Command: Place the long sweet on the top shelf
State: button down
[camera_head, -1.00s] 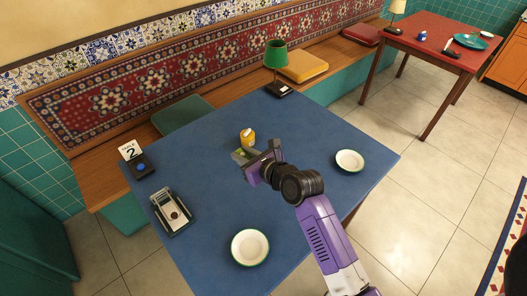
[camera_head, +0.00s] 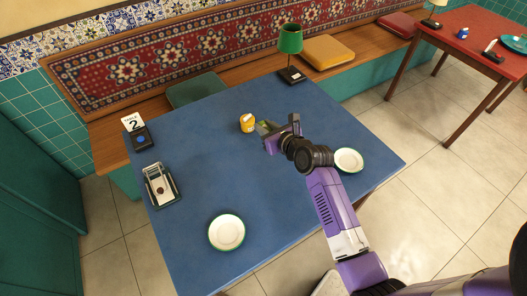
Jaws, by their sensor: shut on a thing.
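My gripper (camera_head: 268,133) is over the blue table, just right of a small yellow pot. It is shut on a small greenish thing (camera_head: 262,127) at its tips. This thing is mostly hidden by the jaws, and it is too small to tell whether it is the long sweet. No top shelf can be made out in the head view.
The blue table (camera_head: 200,190) bears the yellow pot (camera_head: 247,124), two white plates (camera_head: 227,233) (camera_head: 348,160), a green lamp (camera_head: 290,45), a table-number stand (camera_head: 133,122) and a silver-black device (camera_head: 160,185). A red table (camera_head: 465,45) stands back right.

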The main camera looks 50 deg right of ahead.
aim_at(265, 157)
notch_tip(265, 157, down, 14)
jog(key=b, duration=0.4)
jog(key=shift+r, duration=0.1)
jog(key=c, duration=1.2)
grip_release()
jog(key=shift+s, duration=0.1)
jog(key=v, duration=1.2)
jog(key=shift+a+p, duration=0.1)
jog(key=shift+p, duration=0.25)
